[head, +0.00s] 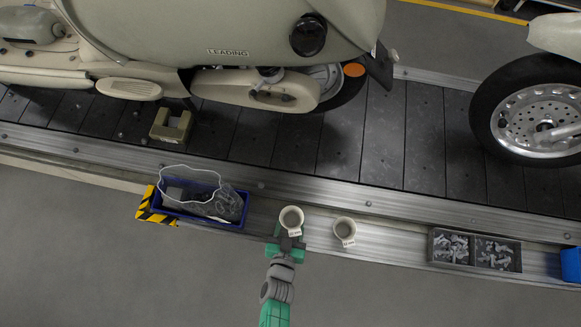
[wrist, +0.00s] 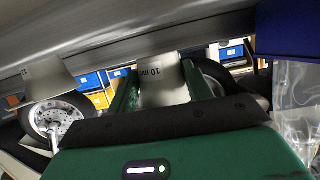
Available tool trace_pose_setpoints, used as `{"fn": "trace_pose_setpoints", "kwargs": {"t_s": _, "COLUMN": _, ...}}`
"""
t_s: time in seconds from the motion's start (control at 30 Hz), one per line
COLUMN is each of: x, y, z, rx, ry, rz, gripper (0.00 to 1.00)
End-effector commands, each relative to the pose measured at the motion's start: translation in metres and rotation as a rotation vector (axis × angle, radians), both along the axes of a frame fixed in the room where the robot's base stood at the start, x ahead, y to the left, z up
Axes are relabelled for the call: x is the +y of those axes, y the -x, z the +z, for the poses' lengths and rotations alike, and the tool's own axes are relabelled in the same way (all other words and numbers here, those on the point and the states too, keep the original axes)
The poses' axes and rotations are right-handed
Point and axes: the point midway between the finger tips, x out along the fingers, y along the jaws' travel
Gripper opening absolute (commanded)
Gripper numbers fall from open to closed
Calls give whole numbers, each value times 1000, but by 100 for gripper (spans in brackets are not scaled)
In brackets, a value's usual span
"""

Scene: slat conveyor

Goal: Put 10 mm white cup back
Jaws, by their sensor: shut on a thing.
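The 10 mm white cup (head: 284,222) is held by my gripper (head: 286,243) over the metal ledge (head: 385,239) along the conveyor's near side. In the wrist view the cup (wrist: 163,90) sits between the two green fingers (wrist: 163,83), with its "10 mm" label showing. My gripper is shut on it. I cannot tell whether the cup's base touches the ledge. A second white cup (head: 344,240) with a label stands on the ledge to the right, apart from my gripper. It also shows at the left of the wrist view (wrist: 45,80).
A blue bin (head: 207,220) with a clear bag stands left of the gripper, by a yellow-black striped mark (head: 157,214). A grey tray (head: 475,266) of small parts and a blue bin (head: 571,265) are at right. An olive block (head: 171,127) and scooters (head: 230,45) are on the slats.

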Motion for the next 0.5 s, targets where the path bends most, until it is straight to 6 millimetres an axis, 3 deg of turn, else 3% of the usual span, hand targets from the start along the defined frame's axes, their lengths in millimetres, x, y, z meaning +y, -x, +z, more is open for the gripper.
{"fn": "trace_pose_setpoints", "kwargs": {"t_s": 0.13, "x": 0, "y": 0, "z": -6, "rx": 1, "ry": 0, "rz": 0, "gripper": 25}}
{"fn": "trace_pose_setpoints", "kwargs": {"t_s": 0.3, "x": 0, "y": -1, "z": -37, "rx": 0, "ry": 1, "rz": 0, "gripper": 25}}
{"fn": "trace_pose_setpoints", "kwargs": {"t_s": 0.5, "x": 0, "y": 0, "z": -35, "rx": 0, "ry": 0, "rz": 0, "gripper": 25}}
